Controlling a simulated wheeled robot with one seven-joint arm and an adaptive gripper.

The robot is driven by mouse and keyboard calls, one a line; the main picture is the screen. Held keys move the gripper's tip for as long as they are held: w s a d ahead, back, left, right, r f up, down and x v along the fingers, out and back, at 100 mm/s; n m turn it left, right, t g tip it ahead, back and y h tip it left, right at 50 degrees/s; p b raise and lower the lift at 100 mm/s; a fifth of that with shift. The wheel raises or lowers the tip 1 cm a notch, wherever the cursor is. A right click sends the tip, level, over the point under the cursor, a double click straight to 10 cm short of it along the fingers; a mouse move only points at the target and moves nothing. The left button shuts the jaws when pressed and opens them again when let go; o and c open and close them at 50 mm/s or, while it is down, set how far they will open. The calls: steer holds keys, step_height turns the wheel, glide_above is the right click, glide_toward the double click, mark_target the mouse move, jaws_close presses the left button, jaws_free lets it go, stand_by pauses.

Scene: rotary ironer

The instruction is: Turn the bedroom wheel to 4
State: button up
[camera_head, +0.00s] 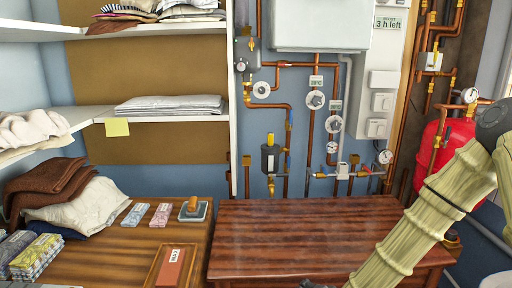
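Several pale round wheels or dials sit on the copper pipes on the blue wall. One is at the left (261,90), one in the middle (316,100), and one lower right of it (333,124). Small grey tags (316,82) hang above the middle and lower ones. Their writing is too small to read, so I cannot tell which wheel is the bedroom one or where it is set. My arm, in a beige ribbed sleeve, slants down at the right and leaves at the bottom edge. My gripper's fingers do not show; nothing touches the wheels.
A brown wooden chest or bench top (310,235) stands below the pipes, its top clear. A wooden table (120,250) with folded laundry is at the left. A red tank (432,155) and pressure gauges (385,157) are at the right. A sign (389,23) reads "3 h left".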

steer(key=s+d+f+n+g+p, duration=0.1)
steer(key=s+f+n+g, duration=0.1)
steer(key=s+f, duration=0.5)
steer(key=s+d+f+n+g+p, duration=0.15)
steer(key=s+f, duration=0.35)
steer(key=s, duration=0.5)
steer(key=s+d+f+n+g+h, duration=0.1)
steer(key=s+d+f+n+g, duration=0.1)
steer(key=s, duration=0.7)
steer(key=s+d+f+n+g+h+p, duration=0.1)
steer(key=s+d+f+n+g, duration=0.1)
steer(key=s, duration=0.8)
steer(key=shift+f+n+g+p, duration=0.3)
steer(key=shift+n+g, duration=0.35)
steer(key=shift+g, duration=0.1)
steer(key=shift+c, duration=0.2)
